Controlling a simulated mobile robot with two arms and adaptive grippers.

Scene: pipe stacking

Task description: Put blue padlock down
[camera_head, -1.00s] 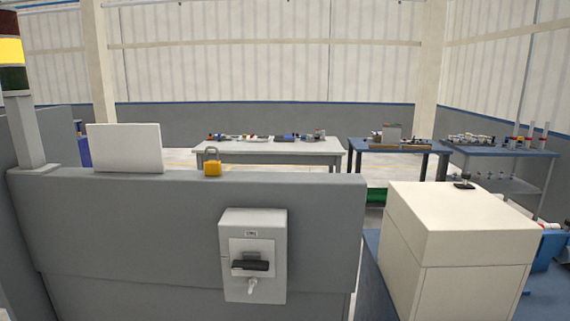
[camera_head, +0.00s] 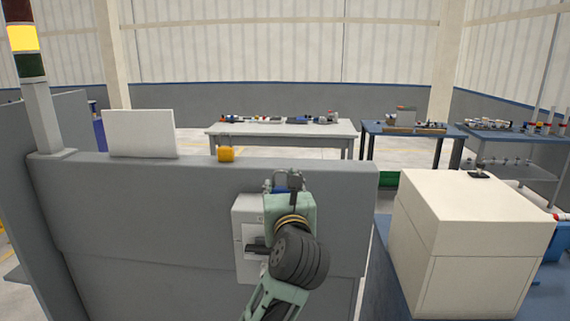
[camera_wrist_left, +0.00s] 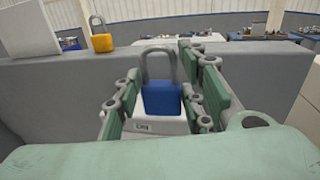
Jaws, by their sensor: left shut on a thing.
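The blue padlock (camera_wrist_left: 162,98) has a grey shackle and is upright between the fingers of my left gripper (camera_wrist_left: 160,75). In the head view, my left gripper (camera_head: 283,181) is in front of the upper right part of a grey switch box (camera_head: 247,213). It is shut on the padlock, which is mostly hidden there, with only a little blue showing. The left wrist view shows the box's labelled top (camera_wrist_left: 143,127) just below and behind the padlock. I cannot tell whether they touch. My right gripper is not in view.
A yellow padlock (camera_head: 226,155) stands on the grey partition's top edge (camera_head: 330,167). A white panel (camera_head: 142,134) and a signal light (camera_head: 22,38) are to its left. A cream cabinet (camera_head: 470,225) stands at the right. Tables (camera_head: 280,130) with small parts are behind.

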